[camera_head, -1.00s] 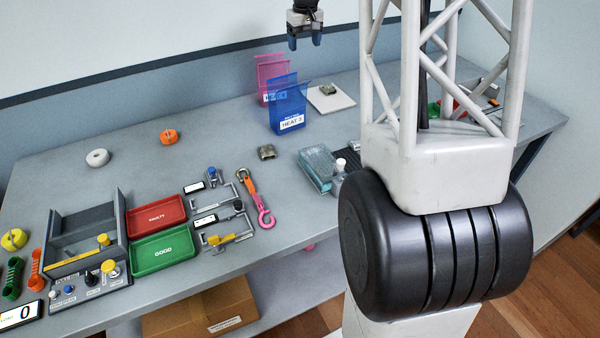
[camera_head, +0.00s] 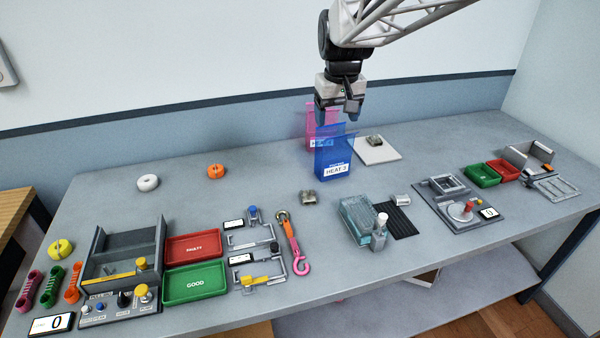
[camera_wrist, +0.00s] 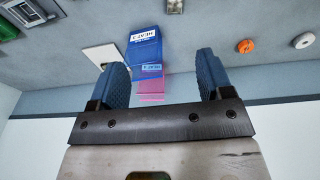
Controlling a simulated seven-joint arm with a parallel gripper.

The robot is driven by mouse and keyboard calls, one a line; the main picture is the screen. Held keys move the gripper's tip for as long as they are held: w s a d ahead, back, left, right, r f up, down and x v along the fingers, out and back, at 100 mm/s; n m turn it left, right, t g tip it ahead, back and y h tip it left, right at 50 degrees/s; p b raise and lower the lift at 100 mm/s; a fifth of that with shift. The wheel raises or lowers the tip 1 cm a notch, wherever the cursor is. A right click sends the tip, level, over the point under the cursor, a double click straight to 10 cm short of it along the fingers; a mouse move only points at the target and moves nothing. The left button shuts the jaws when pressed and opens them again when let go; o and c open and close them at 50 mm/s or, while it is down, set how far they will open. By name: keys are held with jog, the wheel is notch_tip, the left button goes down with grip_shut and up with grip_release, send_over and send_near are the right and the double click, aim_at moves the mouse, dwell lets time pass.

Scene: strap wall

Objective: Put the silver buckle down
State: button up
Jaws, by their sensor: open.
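One silver buckle (camera_head: 308,197) lies flat on the grey table, in front of the blue holder and beyond the orange-pink hook strap. It also shows at the top edge of the wrist view (camera_wrist: 175,5). A second, similar silver piece (camera_head: 375,141) lies on a white pad (camera_head: 378,154) behind the blue holder. My gripper (camera_head: 338,112) is open and empty. It hangs in the air near the tops of the blue and pink holders. In the wrist view my blue fingers (camera_wrist: 163,70) stand wide apart with nothing between them.
A blue holder labelled HEAT 3 (camera_head: 336,155) and a pink holder (camera_head: 314,122) stand upright near my gripper. A clear box (camera_head: 355,222) and red (camera_head: 193,246) and green (camera_head: 195,283) trays are closer to the front. The table's back left is mostly clear.

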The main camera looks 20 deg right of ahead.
jog(key=s+a+f, duration=0.2)
jog(key=s+a, duration=0.1)
jog(key=s, duration=0.5)
jog(key=s+a+f, duration=0.2)
jog(key=s+a, duration=0.1)
jog(key=s, duration=0.6)
jog(key=s+a+f+t, duration=0.1)
jog(key=s+a+f, duration=0.2)
jog(key=s, duration=0.6)
jog(key=shift+o, duration=0.4)
jog(key=shift+s, duration=0.1)
jog(key=o, duration=0.4)
jog(key=shift+r, duration=0.1)
